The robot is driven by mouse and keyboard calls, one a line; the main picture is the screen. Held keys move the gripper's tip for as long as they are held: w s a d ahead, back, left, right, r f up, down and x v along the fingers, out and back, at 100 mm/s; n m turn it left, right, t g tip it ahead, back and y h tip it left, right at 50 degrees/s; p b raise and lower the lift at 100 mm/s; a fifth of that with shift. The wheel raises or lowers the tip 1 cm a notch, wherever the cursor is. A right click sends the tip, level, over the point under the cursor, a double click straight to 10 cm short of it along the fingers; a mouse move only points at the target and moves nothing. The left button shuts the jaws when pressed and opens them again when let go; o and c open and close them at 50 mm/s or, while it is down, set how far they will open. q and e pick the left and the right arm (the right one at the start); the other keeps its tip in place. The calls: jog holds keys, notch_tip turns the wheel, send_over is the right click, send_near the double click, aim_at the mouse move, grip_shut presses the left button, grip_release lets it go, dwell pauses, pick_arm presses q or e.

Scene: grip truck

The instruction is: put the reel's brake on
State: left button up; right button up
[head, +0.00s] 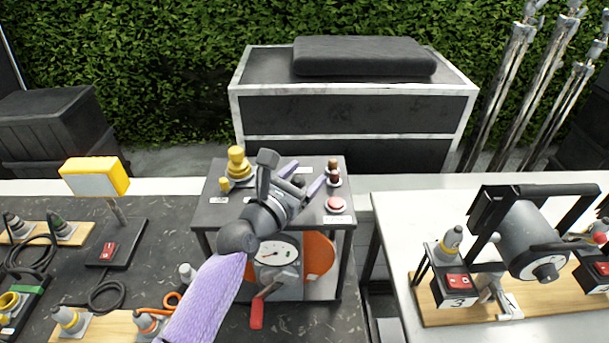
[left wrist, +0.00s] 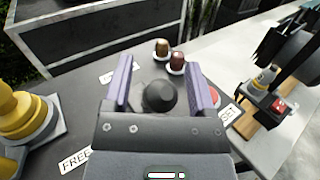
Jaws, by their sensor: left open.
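The reel's metal stand (head: 345,238) stands at the centre, with an orange drum (head: 320,252) partly hidden below its top. A round black knob (left wrist: 159,97) stands on the dark top; it also shows in the head view (head: 298,181). A FREE label (left wrist: 75,160) lies at the left and a SET label (left wrist: 228,116) at the right. My left gripper (head: 306,177) is open above the top. In the left wrist view its lilac fingers (left wrist: 163,85) stand on either side of the knob; contact cannot be told. The knob's lower part is hidden. My right gripper is not in view.
On the same top are a yellow post (head: 237,163), small brown-capped knobs (head: 334,167) and a red button (head: 335,204). Below are a dial (head: 273,253) and a red-handled crank (head: 257,312). A drum winch (head: 530,238) stands on the right table.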

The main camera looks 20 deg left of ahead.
pick_arm(q)
jog(key=shift+w, duration=0.15)
grip_shut()
dwell(1.4)
